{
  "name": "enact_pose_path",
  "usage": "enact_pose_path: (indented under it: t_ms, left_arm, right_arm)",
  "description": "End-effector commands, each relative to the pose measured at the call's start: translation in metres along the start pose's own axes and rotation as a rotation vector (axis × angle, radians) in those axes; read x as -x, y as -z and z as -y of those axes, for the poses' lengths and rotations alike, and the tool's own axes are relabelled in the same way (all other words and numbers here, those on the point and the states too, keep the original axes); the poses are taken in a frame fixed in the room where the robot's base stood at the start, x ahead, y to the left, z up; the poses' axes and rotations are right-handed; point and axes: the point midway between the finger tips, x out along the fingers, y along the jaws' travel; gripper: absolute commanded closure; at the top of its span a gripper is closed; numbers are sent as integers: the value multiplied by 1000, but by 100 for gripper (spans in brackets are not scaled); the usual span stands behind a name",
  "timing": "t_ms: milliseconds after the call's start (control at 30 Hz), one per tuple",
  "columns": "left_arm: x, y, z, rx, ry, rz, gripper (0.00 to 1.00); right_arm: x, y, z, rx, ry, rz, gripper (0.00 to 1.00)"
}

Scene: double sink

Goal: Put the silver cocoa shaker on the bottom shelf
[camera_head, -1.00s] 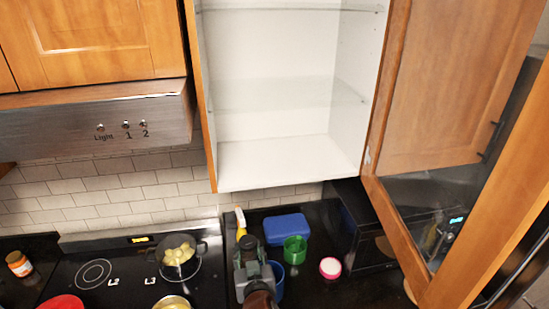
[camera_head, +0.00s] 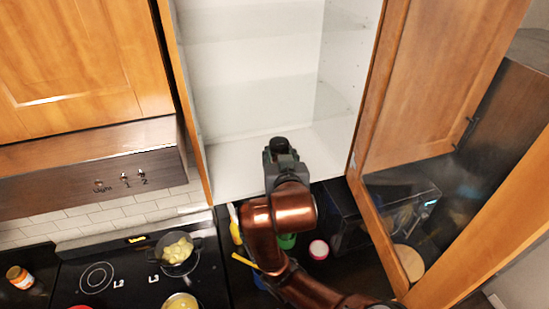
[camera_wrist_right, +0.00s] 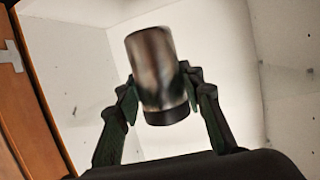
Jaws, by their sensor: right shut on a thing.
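The silver cocoa shaker (camera_wrist_right: 155,70) is a metal cylinder with a dark band at one end, clear in the right wrist view. My right gripper (camera_wrist_right: 158,95) is shut on it, one finger on each side. In the head view my right gripper (camera_head: 280,150) is at the front of the open cabinet, over the bottom shelf (camera_head: 235,165); the shaker's dark end shows just beyond it. Whether the shaker touches the shelf cannot be told. The bottom shelf is white and its visible part is empty. My left gripper is not in view.
The cabinet door (camera_head: 440,90) stands open at the right. A range hood (camera_head: 90,170) is at the left. Below are a stove with a pot (camera_head: 175,250), a yellow bottle (camera_head: 235,225), a green cup (camera_head: 287,241), a pink-and-white round item (camera_head: 319,249) and a microwave (camera_head: 390,215).

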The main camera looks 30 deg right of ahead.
Motion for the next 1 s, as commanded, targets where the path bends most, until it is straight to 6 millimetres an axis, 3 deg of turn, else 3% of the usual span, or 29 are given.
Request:
enact_pose_path:
  t_ms: [100,433,567,800,1000]
  left_arm:
    - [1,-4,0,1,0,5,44]
    - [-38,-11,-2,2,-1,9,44]
    - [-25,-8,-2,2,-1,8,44]
    - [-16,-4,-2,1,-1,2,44]
    - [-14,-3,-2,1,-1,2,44]
  right_arm:
    - [-16,-4,-1,11,-5,5,94]
    - [-63,-14,-2,6,-4,1,94]
    - [-89,-13,-4,5,-5,11,94]
    - [-128,-40,-5,4,-3,8,94]
    - [-142,-49,-5,2,-2,5,94]
